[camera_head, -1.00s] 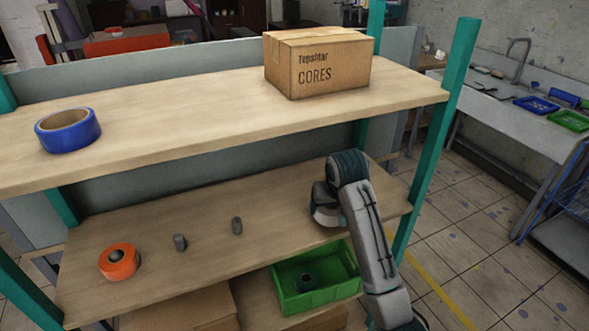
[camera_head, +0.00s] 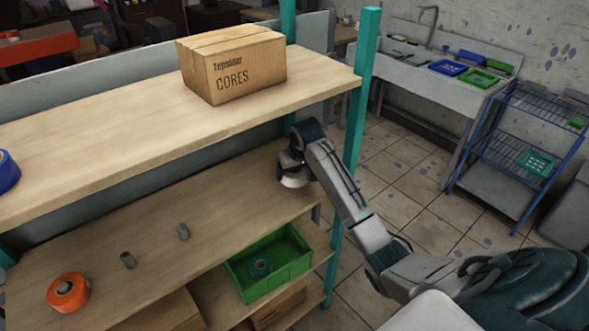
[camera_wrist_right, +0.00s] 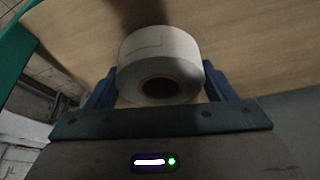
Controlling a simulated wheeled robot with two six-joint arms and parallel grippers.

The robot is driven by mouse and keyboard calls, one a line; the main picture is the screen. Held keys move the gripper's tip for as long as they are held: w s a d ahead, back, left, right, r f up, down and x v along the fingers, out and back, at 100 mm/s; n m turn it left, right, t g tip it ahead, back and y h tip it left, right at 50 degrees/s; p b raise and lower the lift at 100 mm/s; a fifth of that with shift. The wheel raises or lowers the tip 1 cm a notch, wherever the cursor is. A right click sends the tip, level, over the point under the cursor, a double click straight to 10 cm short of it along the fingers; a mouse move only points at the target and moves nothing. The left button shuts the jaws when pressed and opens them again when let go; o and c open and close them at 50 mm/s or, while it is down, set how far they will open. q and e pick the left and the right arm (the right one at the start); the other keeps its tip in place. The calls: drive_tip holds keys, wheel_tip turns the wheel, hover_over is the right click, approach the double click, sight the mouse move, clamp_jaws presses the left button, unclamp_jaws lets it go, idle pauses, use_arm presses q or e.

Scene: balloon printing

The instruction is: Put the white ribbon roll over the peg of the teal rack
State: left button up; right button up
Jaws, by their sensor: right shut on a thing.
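The white ribbon roll (camera_wrist_right: 157,42) sits between the two blue fingers of my right gripper (camera_wrist_right: 158,85) in the right wrist view, its dark core hole facing the camera. In the head view my right gripper (camera_head: 290,166) is over the right end of the teal rack's middle shelf, and the roll (camera_head: 293,181) shows only as a small pale patch below it. Two bare grey pegs, a nearer one (camera_head: 128,260) and a farther one (camera_head: 183,231), stand on that shelf, left of the gripper and apart from it. My left gripper is out of view.
An orange roll (camera_head: 68,292) is on the shelf at the left. A green bin (camera_head: 268,264) holding a dark roll is on the shelf below. A cardboard box (camera_head: 232,66) and a blue roll (camera_head: 7,171) are on the top shelf. A teal post (camera_head: 352,130) stands right of my gripper.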

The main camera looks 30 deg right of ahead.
sight(294, 175)
drive_tip(key=shift+w+d+p, duration=0.15)
drive_tip(key=shift+w+d, duration=0.1)
drive_tip(key=shift+w, duration=0.25)
drive_tip(key=shift+w+d+p, duration=0.15)
drive_tip(key=shift+w+d, duration=0.1)
drive_tip(key=shift+w, duration=0.2)
wheel_tip(294, 175, down, 3)
drive_tip(key=shift+d+f+p, duration=0.1)
drive_tip(key=shift+p, duration=1.1)
drive_tip(key=shift+f, duration=0.25)
drive_tip(key=shift+w+f, duration=0.1)
drive_tip(key=shift+f, duration=0.1)
drive_tip(key=o, duration=1)
drive_tip(key=shift+o, duration=0.2)
drive_tip(key=shift+r, duration=0.15)
